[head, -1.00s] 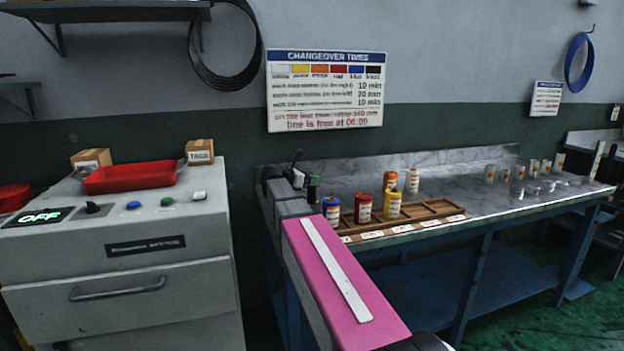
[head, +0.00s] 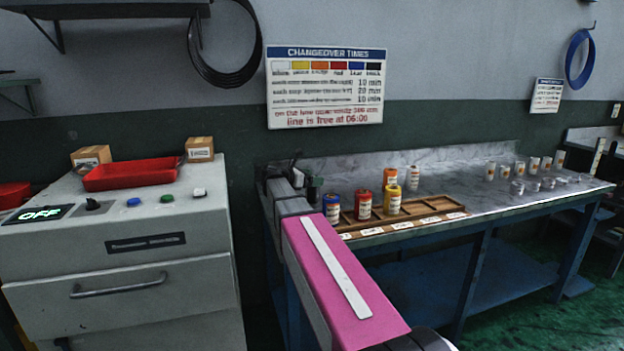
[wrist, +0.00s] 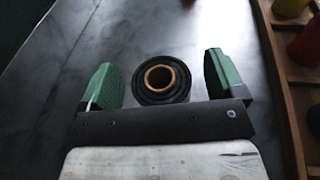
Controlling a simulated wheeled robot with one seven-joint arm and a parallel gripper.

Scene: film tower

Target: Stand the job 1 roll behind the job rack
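A black roll with a tan core (wrist: 142,90) stands upright on the grey bench, seen from above in the wrist view. My gripper (wrist: 163,75) is open, its green fingers on either side of the roll with a gap at each side. In the head view my gripper (head: 305,185) is at the bench's left end, mostly hidden by my arm. The wooden job rack (head: 430,209) lies right of it, with a blue roll (head: 332,210), a red roll (head: 363,206) and a yellow roll (head: 394,202) along it. Which roll is job 1 is not readable.
An orange roll (head: 390,177) and a white roll (head: 413,179) stand towards the rack's back. Several small cups (head: 520,170) and clear dishes stand at the bench's right. The bench top between is bare. A grey cabinet (head: 120,240) with a red tray (head: 130,175) stands left.

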